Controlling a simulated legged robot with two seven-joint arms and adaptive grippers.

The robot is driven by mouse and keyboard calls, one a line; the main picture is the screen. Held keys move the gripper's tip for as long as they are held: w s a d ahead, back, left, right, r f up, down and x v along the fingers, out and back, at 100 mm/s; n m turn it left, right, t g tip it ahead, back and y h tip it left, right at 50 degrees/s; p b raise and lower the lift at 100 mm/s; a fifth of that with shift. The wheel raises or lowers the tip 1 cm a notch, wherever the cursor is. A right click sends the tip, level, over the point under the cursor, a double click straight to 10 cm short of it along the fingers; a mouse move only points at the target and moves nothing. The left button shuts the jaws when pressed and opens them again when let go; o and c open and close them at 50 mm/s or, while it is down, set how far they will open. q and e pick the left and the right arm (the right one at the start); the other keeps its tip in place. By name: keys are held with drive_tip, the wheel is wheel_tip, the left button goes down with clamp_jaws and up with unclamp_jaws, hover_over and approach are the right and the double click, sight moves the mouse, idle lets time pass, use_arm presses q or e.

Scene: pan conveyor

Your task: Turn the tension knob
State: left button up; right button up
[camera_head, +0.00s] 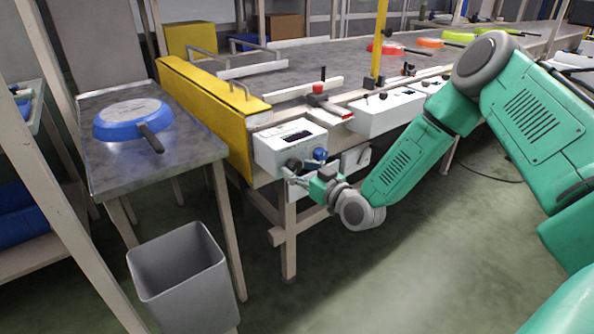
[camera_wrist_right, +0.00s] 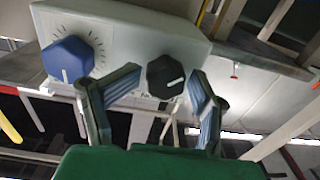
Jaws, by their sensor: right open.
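A white control box (camera_head: 285,150) is at the near end of the conveyor. Its front carries a blue knob (camera_head: 320,154) and a black knob (camera_head: 293,165). In the right wrist view, the blue knob (camera_wrist_right: 68,60) has a white mark and tick marks around it. The black knob (camera_wrist_right: 165,77) also has a white mark. My right gripper (camera_head: 300,178) is open at the box front. In the wrist view its fingers (camera_wrist_right: 166,88) stand on either side of the black knob; contact cannot be told. No label shows which knob is for tension. My left gripper is out of view.
A yellow guard (camera_head: 205,100) borders the conveyor's left end. A blue pan (camera_head: 130,118) lies on the side table (camera_head: 190,148). A grey bin (camera_head: 180,270) stands on the floor below. A longer white control box (camera_head: 385,112) is to the right, behind my arm.

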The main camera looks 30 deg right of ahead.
drive_tip(key=shift+w+d+f, duration=0.3)
drive_tip(key=shift+w+d, duration=0.05)
drive_tip(key=shift+d, duration=0.05)
drive_tip(key=shift+s+a+r, duration=0.1)
drive_tip(key=shift+a+r, duration=0.25)
drive_tip(key=shift+a, duration=0.3)
drive_tip(key=shift+c, duration=0.8)
drive_tip(key=shift+a+r, duration=0.15)
drive_tip(key=shift+a, duration=0.3)
drive_tip(key=c, duration=1)
drive_tip(key=shift+o, duration=0.2)
drive_tip(key=shift+d+f, duration=0.25)
drive_tip(key=shift+d, duration=0.3)
drive_tip(key=shift+a+m, duration=0.25)
drive_tip(key=shift+m, duration=0.65)
drive_tip(key=m, duration=0.2)
drive_tip(key=shift+d+m, duration=0.15)
drive_tip(key=shift+m, duration=0.15)
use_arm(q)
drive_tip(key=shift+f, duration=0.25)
use_arm(e)
drive_tip(key=shift+s+m, duration=0.1)
drive_tip(key=shift+m, duration=0.5)
drive_tip(key=shift+f, duration=0.1)
